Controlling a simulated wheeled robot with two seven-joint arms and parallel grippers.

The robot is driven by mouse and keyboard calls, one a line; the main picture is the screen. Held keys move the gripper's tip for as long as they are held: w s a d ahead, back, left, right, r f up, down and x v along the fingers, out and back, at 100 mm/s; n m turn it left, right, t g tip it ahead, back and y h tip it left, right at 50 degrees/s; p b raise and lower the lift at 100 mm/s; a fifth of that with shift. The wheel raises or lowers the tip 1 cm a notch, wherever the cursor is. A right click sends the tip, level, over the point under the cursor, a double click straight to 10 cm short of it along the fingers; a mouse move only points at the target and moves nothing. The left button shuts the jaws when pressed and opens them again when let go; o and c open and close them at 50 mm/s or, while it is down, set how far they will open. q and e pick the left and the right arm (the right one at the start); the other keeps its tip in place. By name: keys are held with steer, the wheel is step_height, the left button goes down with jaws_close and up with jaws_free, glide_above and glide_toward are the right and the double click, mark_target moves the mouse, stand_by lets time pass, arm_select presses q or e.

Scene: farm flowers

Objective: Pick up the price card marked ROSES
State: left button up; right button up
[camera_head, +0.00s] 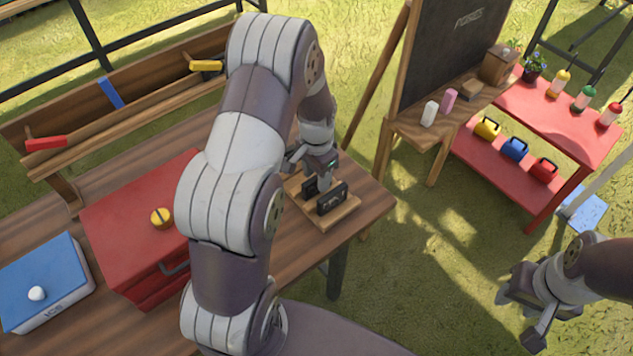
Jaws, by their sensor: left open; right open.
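Small black price cards stand on a wooden stand at the right end of the brown table. The front card (332,198) has pale lettering too small to read. Another dark card (308,187) stands behind it, partly hidden. I cannot tell which is marked ROSES. My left gripper (318,172) is open and points down just above and behind the front card. I cannot tell whether it touches a card. My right gripper (517,317) is open and empty above the grass at the lower right.
A red box (130,220) and a blue ice box (45,285) stand left on the table. My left arm hides the table's middle. A chalkboard easel (440,50) and a red shelf (560,125) with bottles and small boxes stand at the back right.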

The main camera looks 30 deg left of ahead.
arm_select(q)
steer(key=shift+w+d, duration=0.1)
jaws_close()
steer(key=shift+r, duration=0.1)
